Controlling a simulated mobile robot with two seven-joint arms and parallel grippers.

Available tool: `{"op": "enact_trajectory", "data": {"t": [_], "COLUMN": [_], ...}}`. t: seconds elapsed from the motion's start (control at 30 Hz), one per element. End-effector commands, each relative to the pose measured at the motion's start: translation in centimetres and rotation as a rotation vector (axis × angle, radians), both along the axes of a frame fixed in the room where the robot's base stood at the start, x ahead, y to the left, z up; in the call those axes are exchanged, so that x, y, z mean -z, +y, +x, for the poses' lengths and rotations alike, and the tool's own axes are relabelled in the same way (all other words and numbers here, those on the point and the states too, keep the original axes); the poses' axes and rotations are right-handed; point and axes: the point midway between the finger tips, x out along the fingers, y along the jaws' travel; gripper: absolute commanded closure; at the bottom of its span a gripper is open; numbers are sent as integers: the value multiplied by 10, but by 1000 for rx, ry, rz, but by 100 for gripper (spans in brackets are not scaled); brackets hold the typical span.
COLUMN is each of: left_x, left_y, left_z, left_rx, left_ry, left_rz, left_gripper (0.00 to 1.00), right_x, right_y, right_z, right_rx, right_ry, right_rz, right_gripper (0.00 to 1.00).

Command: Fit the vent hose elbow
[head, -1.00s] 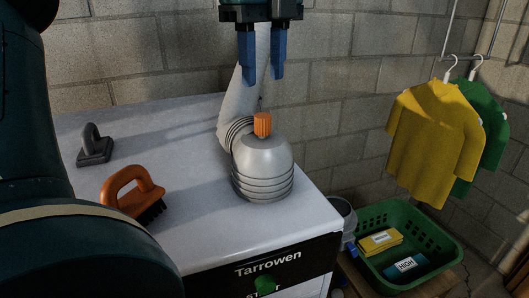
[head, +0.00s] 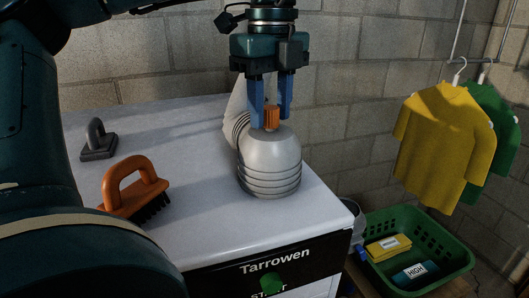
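The vent hose elbow (head: 268,160) is a pale grey dome with ridges round its lower part and an orange knob (head: 271,118) on top. It is upright on the white machine top (head: 205,205). A pale hose (head: 236,112) with dark rings rises behind it against the wall. My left gripper (head: 271,122) points straight down over the dome. Its blue fingers are open, one on each side of the orange knob. I cannot tell whether they touch it. The elbow's underside is hidden. My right gripper is not in view.
An orange-handled brush (head: 133,184) and a dark grey handled tool (head: 98,140) lie on the left of the machine top. A green basket (head: 440,262) with boxes stands at lower right. A yellow shirt (head: 440,145) and a green shirt hang at right.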

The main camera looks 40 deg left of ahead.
Motion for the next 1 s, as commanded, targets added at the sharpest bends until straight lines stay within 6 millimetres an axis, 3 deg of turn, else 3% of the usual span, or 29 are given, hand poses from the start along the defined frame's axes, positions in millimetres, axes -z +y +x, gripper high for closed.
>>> {"op": "enact_trajectory", "data": {"t": [0.47, 0.67, 0.87, 1.0], "left_x": [0, -9, -34, -47], "left_y": [0, 0, 0, 0], "left_z": [0, 0, 0, 1], "left_rx": [0, -1, -2, -2], "left_ry": [0, -2, -4, -3], "left_rz": [0, 0, 2, 2], "left_gripper": [99, 99, 99, 99], "right_x": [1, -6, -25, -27], "right_y": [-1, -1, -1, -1], "right_z": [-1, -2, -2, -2], "right_rx": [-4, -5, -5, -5], "right_ry": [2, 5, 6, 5], "right_rz": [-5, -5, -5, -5], "right_gripper": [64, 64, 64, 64]}}
